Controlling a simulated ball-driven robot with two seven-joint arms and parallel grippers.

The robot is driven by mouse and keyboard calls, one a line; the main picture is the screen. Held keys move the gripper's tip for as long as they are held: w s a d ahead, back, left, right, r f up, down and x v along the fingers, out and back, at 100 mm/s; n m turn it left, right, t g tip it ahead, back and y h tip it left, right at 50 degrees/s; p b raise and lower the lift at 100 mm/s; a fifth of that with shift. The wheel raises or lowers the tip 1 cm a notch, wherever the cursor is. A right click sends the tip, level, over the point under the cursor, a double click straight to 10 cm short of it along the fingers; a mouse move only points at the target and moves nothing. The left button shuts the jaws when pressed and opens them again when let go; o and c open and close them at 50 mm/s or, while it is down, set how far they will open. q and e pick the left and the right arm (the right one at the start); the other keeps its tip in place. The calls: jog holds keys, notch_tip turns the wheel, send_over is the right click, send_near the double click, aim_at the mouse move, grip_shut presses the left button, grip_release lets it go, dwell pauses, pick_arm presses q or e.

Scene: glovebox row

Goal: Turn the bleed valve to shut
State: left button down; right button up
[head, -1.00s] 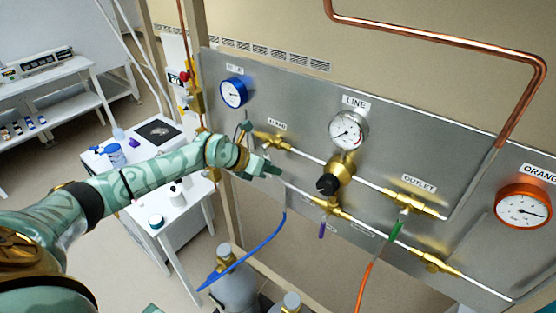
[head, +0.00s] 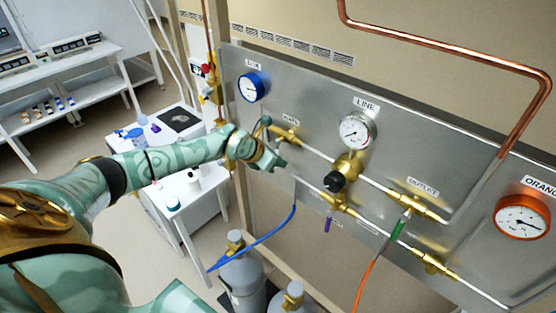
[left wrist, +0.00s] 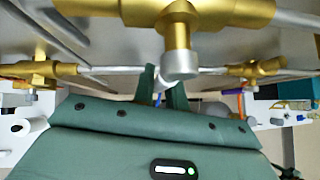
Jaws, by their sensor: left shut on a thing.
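Several brass valves sit on the grey panel (head: 400,130). The upper left valve (head: 287,136) carries a small label that I cannot read clearly. A purple lever (head: 327,225) hangs from the lower valve and a green lever (head: 398,230) from the outlet valve. My left gripper (head: 280,163) is just below and left of the upper left valve. In the left wrist view its fingers (left wrist: 164,88) are shut on a pale, narrow part below a brass fitting with a grey end (left wrist: 180,62). The fingers hide most of that part; I cannot tell which valve is the bleed valve.
A blue gauge (head: 252,87), a line gauge (head: 356,131) and an orange gauge (head: 522,216) stand out from the panel. A black knob (head: 334,182) juts out right of the gripper. A blue hose (head: 265,240) and gas cylinders (head: 242,277) are below.

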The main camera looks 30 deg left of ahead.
pick_arm(q)
jog(key=c, duration=1.4)
grip_release()
jog(key=shift+a, duration=0.1)
jog(key=shift+c, duration=0.2)
jog(key=b+v, duration=0.3)
jog(key=v, duration=1.3)
jog(key=shift+s+r, duration=0.1)
